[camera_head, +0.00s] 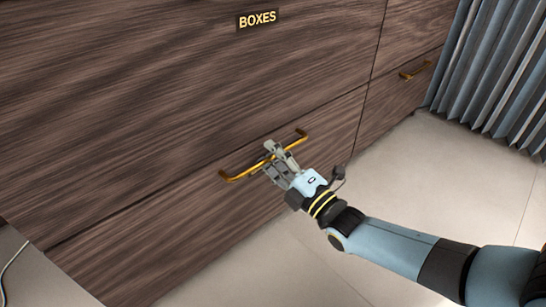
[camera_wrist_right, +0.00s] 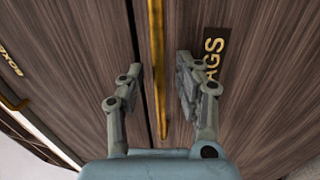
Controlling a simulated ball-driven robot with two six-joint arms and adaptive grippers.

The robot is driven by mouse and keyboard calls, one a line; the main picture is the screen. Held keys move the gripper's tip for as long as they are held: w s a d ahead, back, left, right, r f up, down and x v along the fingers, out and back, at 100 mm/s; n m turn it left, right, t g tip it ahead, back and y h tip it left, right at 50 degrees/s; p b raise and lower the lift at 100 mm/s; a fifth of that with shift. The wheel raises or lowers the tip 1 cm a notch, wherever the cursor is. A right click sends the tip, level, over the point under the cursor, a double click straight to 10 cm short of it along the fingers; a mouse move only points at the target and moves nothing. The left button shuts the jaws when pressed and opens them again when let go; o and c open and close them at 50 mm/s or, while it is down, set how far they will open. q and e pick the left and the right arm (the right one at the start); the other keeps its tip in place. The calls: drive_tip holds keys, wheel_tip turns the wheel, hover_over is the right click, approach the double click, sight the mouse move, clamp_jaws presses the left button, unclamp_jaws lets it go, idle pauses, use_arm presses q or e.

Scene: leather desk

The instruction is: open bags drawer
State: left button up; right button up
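The lower drawer (camera_head: 185,232) has a dark wood front and looks shut, its face level with the panel above. Its gold bar handle (camera_head: 239,174) runs slantwise near its upper edge. My right gripper (camera_head: 273,161) is at the middle of this handle. In the right wrist view, the handle (camera_wrist_right: 156,45) passes between the two spread fingers (camera_wrist_right: 160,80), with gaps on both sides. A label (camera_wrist_right: 214,55) reading "AGS" shows beside the right finger, its first letter hidden. My left gripper is not in view.
A drawer labelled BOXES (camera_head: 257,19) is above. Another drawer with a gold handle (camera_head: 415,70) is at the right. A grey-blue curtain (camera_head: 495,75) hangs at the far right. The pale floor (camera_head: 440,175) is clear around my right arm.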

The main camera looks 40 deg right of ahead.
clamp_jaws()
idle(0.6)
